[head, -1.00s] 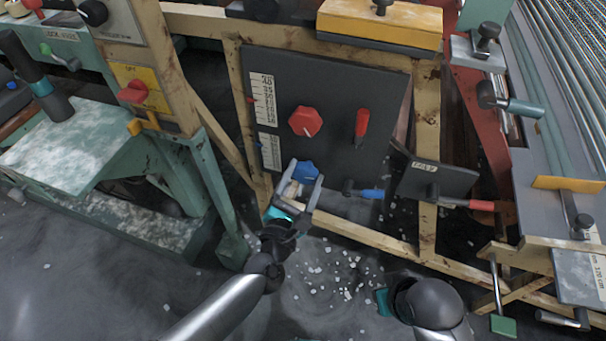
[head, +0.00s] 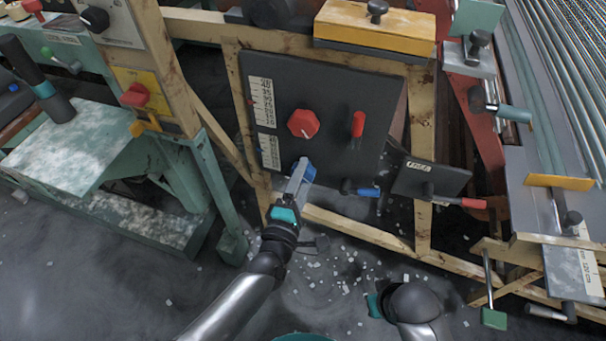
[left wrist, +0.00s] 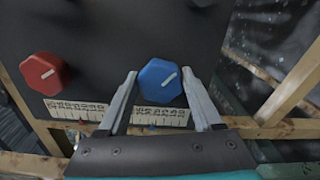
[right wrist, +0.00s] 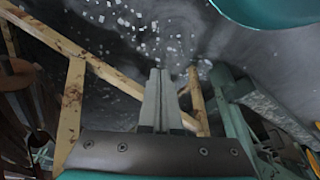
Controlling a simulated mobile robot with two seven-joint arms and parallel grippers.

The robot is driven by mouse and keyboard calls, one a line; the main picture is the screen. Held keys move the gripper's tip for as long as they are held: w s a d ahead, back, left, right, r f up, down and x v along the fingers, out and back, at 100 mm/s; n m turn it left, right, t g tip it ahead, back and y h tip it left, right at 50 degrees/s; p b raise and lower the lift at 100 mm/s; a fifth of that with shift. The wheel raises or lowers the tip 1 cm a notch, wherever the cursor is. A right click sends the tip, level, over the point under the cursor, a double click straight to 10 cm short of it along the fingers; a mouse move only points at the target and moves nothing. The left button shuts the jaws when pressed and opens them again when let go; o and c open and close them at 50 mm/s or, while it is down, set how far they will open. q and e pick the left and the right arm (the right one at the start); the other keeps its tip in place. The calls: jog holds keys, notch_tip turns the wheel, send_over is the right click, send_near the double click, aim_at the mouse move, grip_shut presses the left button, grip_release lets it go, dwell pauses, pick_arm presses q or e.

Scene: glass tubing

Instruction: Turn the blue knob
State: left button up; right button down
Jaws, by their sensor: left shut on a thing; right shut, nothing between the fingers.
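The blue knob (head: 309,173) sits low on the dark upright panel (head: 350,110), largely covered by my left gripper in the head view. In the left wrist view the blue knob (left wrist: 157,88) shows its front face, with a white pointer line slanting to the upper right. My left gripper (left wrist: 159,74) has one finger on each side of the knob and is shut on it. My right gripper (right wrist: 160,72) is shut and empty, with its fingers together, away from the panel above the floor.
A red knob (head: 303,123) is above the blue one, with white scales (head: 262,102) at left. A red handle (head: 358,124) and a blue handle (head: 368,192) are to the right. A wooden frame (head: 370,233) surrounds the panel. White bits litter the floor.

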pick_arm(q)
jog(key=shift+m, duration=1.1)
jog(key=shift+f+m+p, duration=0.1)
jog(key=shift+m+p, duration=0.3)
jog(key=shift+m, duration=0.4)
pick_arm(e)
jog(key=shift+s+d+f+g, duration=0.15)
jog(key=shift+s+f, duration=0.2)
jog(key=shift+f, duration=0.25)
jog(key=shift+s+a+f+g, duration=0.15)
jog(key=shift+s+f, duration=0.15)
jog(key=shift+f, duration=0.25)
jog(key=shift+d+f, duration=0.1)
pick_arm(q)
jog(key=o, duration=1.4)
